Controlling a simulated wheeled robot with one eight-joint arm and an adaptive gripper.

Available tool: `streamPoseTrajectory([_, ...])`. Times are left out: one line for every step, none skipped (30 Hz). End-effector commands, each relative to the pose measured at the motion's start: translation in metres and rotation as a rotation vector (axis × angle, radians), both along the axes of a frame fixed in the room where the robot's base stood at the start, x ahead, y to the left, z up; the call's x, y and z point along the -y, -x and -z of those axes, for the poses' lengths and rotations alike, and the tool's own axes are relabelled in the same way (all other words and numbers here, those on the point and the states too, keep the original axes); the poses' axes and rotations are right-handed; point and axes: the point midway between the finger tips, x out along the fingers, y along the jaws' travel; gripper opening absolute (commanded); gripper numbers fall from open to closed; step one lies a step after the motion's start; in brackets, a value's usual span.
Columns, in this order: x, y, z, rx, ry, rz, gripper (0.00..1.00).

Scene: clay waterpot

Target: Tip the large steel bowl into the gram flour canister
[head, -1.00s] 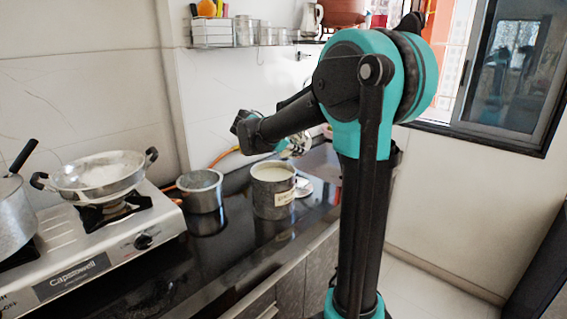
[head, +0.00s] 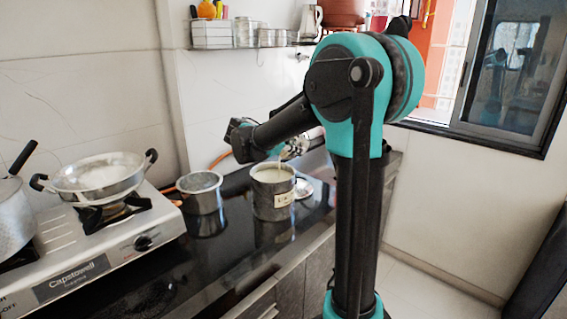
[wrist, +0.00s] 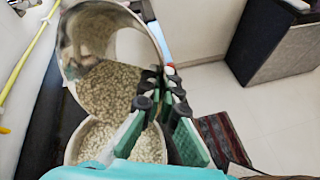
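The large steel bowl (wrist: 75,37) is strongly tilted in the wrist view, with pale grains lying toward its lower rim. My gripper (wrist: 160,92) is shut on its rim at the right side. Below it is the mouth of the gram flour canister (wrist: 74,142), full of similar pale grains. In the head view the labelled steel canister (head: 272,207) stands upright on the black counter. My gripper (head: 290,149) is just above and behind it there, and a thin pale streak shows between them. The bowl is mostly hidden behind my arm in the head view.
An empty-looking steel pot (head: 201,197) stands left of the canister. A shiny round lid or dish (head: 316,190) lies to its right. The stove (head: 110,245) carries a two-handled pan (head: 98,178). A shelf with jars (head: 245,38) is above. The counter's front is clear.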

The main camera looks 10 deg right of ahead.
Motion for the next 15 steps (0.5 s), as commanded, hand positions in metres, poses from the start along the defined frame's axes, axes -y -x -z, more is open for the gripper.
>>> streamPoseTrajectory([-0.0001, -0.0001, -0.0001, 0.0, 0.002, 0.0, 0.0])
streamPoseTrajectory([-0.0005, -0.0001, -0.0002, 0.0, 0.005, 0.0, 0.0])
streamPoseTrajectory([-0.0009, -0.0002, -0.0003, 0.0, 0.014, -0.001, 0.0])
streamPoseTrajectory([-0.0015, -0.0002, -0.0004, -0.001, 0.02, -0.001, 0.0])
streamPoseTrajectory([-0.0019, -0.0003, -0.0008, 0.0, 0.03, -0.002, 0.0])
streamPoseTrajectory([-0.0027, -0.0005, -0.0017, 0.001, 0.044, -0.002, 0.0])
streamPoseTrajectory([-0.0033, -0.0005, -0.0021, 0.001, 0.054, -0.002, 0.0])
streamPoseTrajectory([-0.0039, -0.0004, -0.0026, 0.001, 0.065, -0.002, 0.0])
streamPoseTrajectory([-0.0046, -0.0003, -0.0034, 0.001, 0.079, -0.001, 0.0])
streamPoseTrajectory([-0.0052, -0.0001, -0.0037, 0.002, 0.087, -0.001, 0.0])
streamPoseTrajectory([-0.0057, -0.0001, -0.004, 0.002, 0.095, 0.0, 0.0])
streamPoseTrajectory([-0.0062, -0.0001, -0.0047, 0.002, 0.105, 0.0, 0.0])
streamPoseTrajectory([-0.0066, -0.0001, -0.0051, 0.003, 0.11, 0.0, 0.0])
streamPoseTrajectory([-0.0069, -0.0001, -0.0054, 0.003, 0.114, 0.0, 0.0])
streamPoseTrajectory([-0.007, -0.0001, -0.0056, 0.003, 0.118, -0.001, 0.0])
